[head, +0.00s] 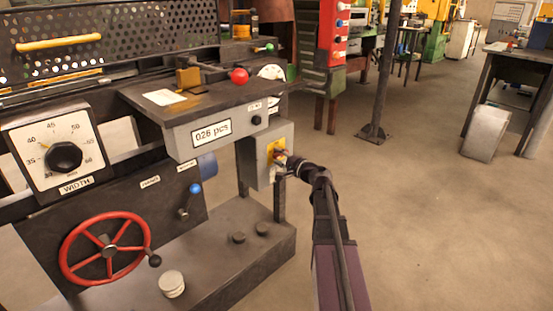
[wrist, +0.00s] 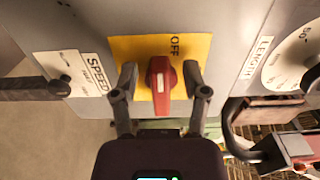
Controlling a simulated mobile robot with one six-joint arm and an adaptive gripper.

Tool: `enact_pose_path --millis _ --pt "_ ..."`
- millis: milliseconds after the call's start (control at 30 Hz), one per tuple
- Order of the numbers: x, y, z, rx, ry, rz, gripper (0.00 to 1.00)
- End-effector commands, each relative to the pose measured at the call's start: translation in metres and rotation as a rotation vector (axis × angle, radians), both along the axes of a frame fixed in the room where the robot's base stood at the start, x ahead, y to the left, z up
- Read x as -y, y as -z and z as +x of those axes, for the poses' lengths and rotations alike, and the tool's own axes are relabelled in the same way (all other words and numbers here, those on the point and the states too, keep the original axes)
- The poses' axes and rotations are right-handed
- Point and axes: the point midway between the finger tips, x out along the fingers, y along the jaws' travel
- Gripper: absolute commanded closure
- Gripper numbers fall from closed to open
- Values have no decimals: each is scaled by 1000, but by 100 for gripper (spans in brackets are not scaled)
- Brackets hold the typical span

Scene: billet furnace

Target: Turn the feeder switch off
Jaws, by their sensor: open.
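The feeder switch is a red rotary knob (wrist: 160,80) with a pale mark, on a yellow plate (wrist: 190,48) lettered OFF. In the wrist view the knob stands near the middle, its long axis roughly upright in the picture. My gripper (wrist: 160,78) is open, with one finger on each side of the knob and a visible gap to each. In the head view my gripper (head: 283,162) reaches the yellow plate (head: 274,148) on the grey box and hides most of the knob. Whether the fingers touch the panel cannot be told.
A SPEED label and black lever (wrist: 35,88) lie left of the switch; a LENGTH dial (wrist: 295,55) lies right. In the head view, a red handwheel (head: 106,248), a WIDTH dial (head: 62,155) and a counter box (head: 211,133) are close by.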

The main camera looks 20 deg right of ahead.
Motion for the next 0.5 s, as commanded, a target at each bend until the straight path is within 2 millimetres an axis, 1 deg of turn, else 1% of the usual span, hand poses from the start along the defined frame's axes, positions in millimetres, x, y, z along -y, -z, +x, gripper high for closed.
enact_pose_path --millis 167,267,500 --pt "3 0 -8 0 2 0 41" --pt "6 0 -17 0 2 0 41" --pt "17 0 -52 0 2 0 41"
